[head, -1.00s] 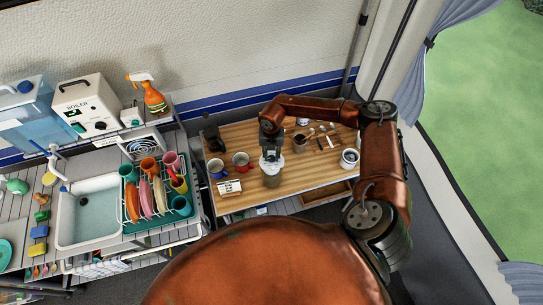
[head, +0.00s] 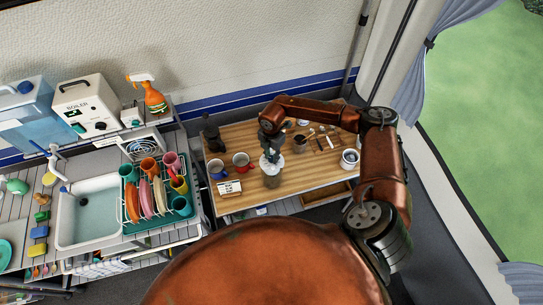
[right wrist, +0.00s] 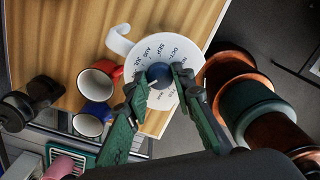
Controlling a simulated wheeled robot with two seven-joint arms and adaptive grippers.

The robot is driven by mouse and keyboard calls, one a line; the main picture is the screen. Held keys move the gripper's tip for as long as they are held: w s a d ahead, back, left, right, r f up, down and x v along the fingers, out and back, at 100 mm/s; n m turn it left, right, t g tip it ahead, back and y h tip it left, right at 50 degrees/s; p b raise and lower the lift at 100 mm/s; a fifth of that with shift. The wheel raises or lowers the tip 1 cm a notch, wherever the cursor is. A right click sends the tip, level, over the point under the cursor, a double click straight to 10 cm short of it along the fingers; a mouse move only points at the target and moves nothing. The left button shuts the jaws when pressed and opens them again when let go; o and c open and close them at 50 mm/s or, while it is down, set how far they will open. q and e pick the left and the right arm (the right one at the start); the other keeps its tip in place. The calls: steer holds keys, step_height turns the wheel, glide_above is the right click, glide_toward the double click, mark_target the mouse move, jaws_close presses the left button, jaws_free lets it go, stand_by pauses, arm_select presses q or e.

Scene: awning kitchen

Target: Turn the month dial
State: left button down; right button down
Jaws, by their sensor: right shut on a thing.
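The month dial (right wrist: 176,46) is a white disc printed with month names, with a white hook-like tab on its upper left in the right wrist view. A round dark blue knob (right wrist: 158,73) sits at its middle. My right gripper (right wrist: 161,80) is shut on the knob, with one green finger on each side and the fingertips over the disc. In the head view my right gripper (head: 271,156) points down at the dial above the wooden table, and hides much of it. My left gripper is not in view.
The wooden table (head: 310,177) holds a blue mug (head: 217,169) and a red mug (head: 241,161) left of the dial, a small sign (head: 230,188) in front, and spoons and a white cup (head: 349,158) at right. A dish rack and sink stand further left.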

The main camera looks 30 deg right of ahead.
mark_target(272, 158)
stand_by(0.4)
steer(key=c, duration=1.9)
jaws_free()
step_height(272, 158, up, 12)
